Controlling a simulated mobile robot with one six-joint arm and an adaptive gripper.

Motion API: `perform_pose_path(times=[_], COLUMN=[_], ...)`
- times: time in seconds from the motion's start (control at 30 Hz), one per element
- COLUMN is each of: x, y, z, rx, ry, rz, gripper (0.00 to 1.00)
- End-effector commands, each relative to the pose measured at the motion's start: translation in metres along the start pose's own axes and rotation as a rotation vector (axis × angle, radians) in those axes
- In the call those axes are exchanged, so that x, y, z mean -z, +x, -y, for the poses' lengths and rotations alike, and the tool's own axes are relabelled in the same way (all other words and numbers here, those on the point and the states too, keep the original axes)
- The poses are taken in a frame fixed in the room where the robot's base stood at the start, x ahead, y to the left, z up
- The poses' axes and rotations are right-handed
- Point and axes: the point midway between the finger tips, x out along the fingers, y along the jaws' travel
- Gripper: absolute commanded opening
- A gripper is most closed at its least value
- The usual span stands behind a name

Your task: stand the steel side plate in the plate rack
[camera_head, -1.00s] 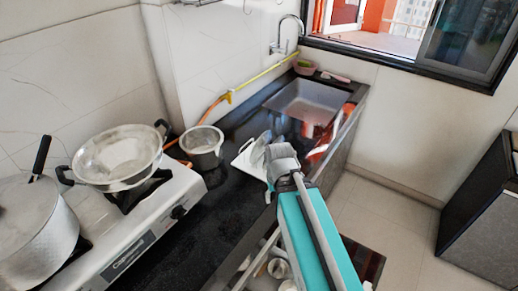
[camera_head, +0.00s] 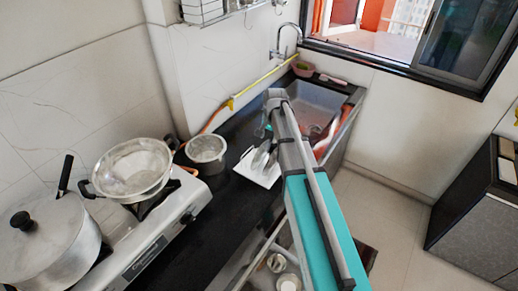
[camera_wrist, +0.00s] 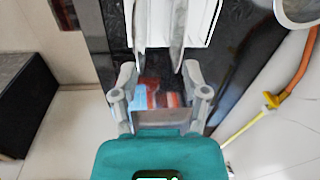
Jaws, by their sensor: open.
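The white plate rack (camera_head: 270,181) stands on the black counter beside the sink; its white base and side also show in the wrist view (camera_wrist: 208,22). Two thin grey plates stand edge-on in it, the left one (camera_wrist: 140,28) and the right one (camera_wrist: 178,30). In the head view they are small grey shapes (camera_head: 260,158). I cannot tell which is the steel side plate. My gripper (camera_wrist: 159,72) is open, with its fingers apart and nothing between them. It is at the sink side of the rack, clear of the plates; in the head view my arm partly hides it.
The sink (camera_head: 318,100) lies behind my gripper. A small steel pot (camera_head: 206,150) stands left of the rack. A yellow-orange hose (camera_head: 240,95) runs along the wall. An open drawer is below the counter.

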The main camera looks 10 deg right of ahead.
Motion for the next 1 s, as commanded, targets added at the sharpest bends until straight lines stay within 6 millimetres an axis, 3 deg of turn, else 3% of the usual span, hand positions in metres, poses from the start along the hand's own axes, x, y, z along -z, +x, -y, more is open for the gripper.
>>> perform_pose_path(times=[0.03,0.23,0.73,1.0], x=[0.013,0.03,0.031,0.031], y=[-0.012,-0.02,-0.018,-0.003], z=[0.01,0.023,0.024,0.024], rx=[0.005,0.016,0.018,0.018], ry=[0.03,0.104,0.115,0.114], rz=[-0.001,-0.001,-0.001,-0.001], gripper=[0.59,0.59,0.59,0.59])
